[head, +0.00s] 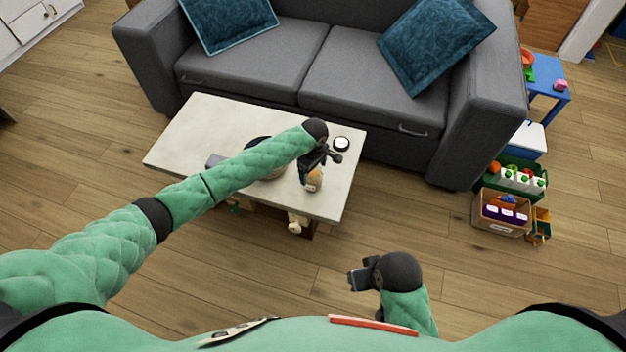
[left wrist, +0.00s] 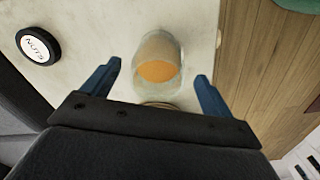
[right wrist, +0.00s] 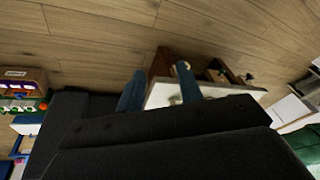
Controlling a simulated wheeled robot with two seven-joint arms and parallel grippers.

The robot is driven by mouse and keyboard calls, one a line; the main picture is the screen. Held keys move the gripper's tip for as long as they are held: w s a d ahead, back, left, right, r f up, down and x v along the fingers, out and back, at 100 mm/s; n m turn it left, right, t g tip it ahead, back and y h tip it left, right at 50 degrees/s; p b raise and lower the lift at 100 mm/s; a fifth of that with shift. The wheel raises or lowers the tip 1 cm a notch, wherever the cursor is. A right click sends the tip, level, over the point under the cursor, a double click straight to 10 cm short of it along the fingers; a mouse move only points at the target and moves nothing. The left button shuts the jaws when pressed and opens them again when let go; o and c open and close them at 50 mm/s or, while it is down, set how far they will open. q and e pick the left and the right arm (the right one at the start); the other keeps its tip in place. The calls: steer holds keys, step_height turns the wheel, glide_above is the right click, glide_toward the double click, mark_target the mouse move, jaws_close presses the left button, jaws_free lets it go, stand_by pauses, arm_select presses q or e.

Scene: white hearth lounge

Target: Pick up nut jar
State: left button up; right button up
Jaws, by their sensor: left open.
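The nut jar (head: 314,181) stands on the pale coffee table (head: 225,115) near its right end. In the left wrist view the jar (left wrist: 158,62) is clear glass with orange-brown contents and has no lid on it. A round black-rimmed lid with a white "NUTS" label (left wrist: 38,45) lies apart on the table; it also shows in the head view (head: 341,143). My left gripper (head: 318,164) is open just above the jar, which shows between its fingers with gaps on both sides. My right gripper (head: 357,277) is open and empty, away from the table.
My left arm passes over the table and partly hides a dark round item (head: 257,142). A grey sofa (head: 290,65) stands behind the table. Toy bins (head: 500,212) and a blue table (head: 545,75) are at the right. The wooden floor in front is mostly clear.

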mark_target(313, 175)
arm_select(q)
steer(key=f, duration=0.4)
steer(key=shift+w+p, duration=0.2)
steer(key=shift+p, duration=0.15)
steer(key=shift+a+f, duration=0.1)
steer(key=shift+f, duration=0.5)
steer(key=c, duration=1.2)
arm_select(e)
steer(key=shift+s+d+r, duration=0.25)
steer(key=shift+d+r, duration=0.35)
arm_select(q)
steer(key=shift+r, duration=0.1)
arm_select(e)
steer(key=shift+d, duration=0.1)
